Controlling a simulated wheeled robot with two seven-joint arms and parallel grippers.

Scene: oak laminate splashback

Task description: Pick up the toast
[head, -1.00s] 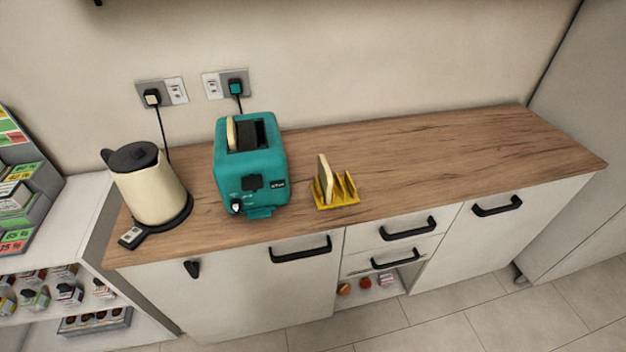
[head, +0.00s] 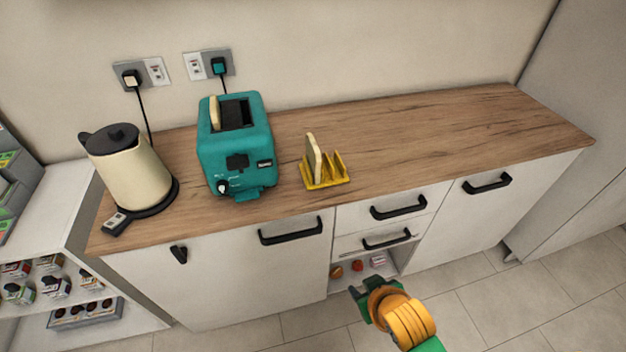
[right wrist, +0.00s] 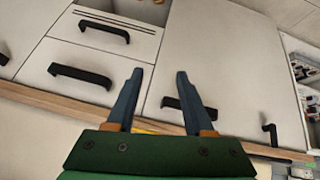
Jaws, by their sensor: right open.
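One slice of toast (head: 214,113) stands in the left slot of the teal toaster (head: 232,150) on the counter. Another slice of toast (head: 313,158) stands upright in the yellow toast rack (head: 326,178) to the right of the toaster. My right gripper (head: 362,290) is low in front of the cabinets, below the counter and away from both slices. In the right wrist view my right gripper (right wrist: 162,85) is open with nothing between its fingers. My left gripper is not in view.
A cream kettle (head: 128,170) stands left of the toaster. The wooden counter (head: 430,130) is clear to the right of the rack. Black handles (head: 398,207) stick out from the cabinet fronts. A shelf unit (head: 55,215) with goods stands at the left.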

